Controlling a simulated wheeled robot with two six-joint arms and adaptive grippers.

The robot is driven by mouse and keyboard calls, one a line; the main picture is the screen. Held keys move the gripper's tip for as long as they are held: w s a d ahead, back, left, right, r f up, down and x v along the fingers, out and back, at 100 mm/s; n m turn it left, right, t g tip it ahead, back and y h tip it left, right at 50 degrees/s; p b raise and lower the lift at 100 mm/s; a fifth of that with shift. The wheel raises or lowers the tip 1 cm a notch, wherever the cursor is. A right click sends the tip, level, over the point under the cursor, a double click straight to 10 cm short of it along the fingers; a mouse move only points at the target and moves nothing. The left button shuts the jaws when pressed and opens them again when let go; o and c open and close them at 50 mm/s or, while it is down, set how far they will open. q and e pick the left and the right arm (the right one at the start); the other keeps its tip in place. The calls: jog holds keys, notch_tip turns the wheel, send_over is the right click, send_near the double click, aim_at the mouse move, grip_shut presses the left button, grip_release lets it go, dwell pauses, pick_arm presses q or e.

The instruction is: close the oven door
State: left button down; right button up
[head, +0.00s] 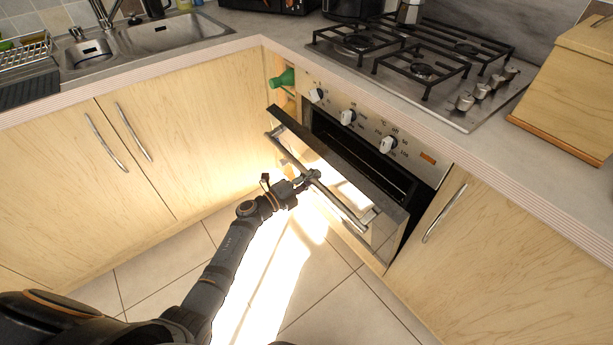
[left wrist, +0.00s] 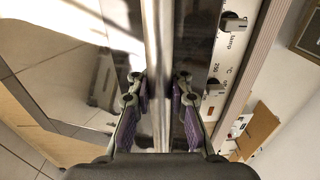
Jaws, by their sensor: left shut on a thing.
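The oven (head: 375,145) sits under the counter, below the gas hob. Its door (head: 335,165) is partly open and tilted out at the top, with a dark gap between it and the control panel. A metal bar handle (head: 338,202) runs along the door's outer face. My left gripper (head: 311,178) is at the handle, left of its middle. In the left wrist view the handle bar (left wrist: 158,60) passes between the two purple-padded fingers of my left gripper (left wrist: 160,95), which is shut on it. My right gripper does not show.
The gas hob (head: 420,60) is on the counter above the oven. Wooden cupboards stand left (head: 85,180) and right (head: 500,235) of it. A green bottle (head: 284,78) sticks out of a narrow opening beside the oven. The tiled floor (head: 310,290) in front is clear.

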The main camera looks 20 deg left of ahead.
aim_at(323, 163)
pick_arm(q)
jog(key=shift+g+y, duration=0.3)
jog(key=w+d+r+p, duration=0.1)
jog(key=w+r+p, duration=0.1)
jog(key=w+d+r+p, duration=0.1)
jog(key=w+p, duration=0.1)
jog(key=shift+d+r, duration=0.1)
jog(key=shift+d, duration=0.25)
jog(key=b+x, duration=0.1)
jog(key=x, duration=0.4)
jog(key=shift+w+d, duration=0.1)
jog(key=shift+d, duration=0.05)
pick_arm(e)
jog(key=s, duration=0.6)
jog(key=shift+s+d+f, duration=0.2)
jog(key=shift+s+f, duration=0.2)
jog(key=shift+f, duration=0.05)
pick_arm(q)
jog(key=c, duration=1.4)
grip_release()
jog(key=shift+r, duration=0.1)
jog(key=shift+o, duration=1)
jog(key=shift+s, duration=0.3)
jog(key=v, duration=1.2)
jog(key=shift+w+r, duration=0.1)
jog(key=shift+r, duration=0.05)
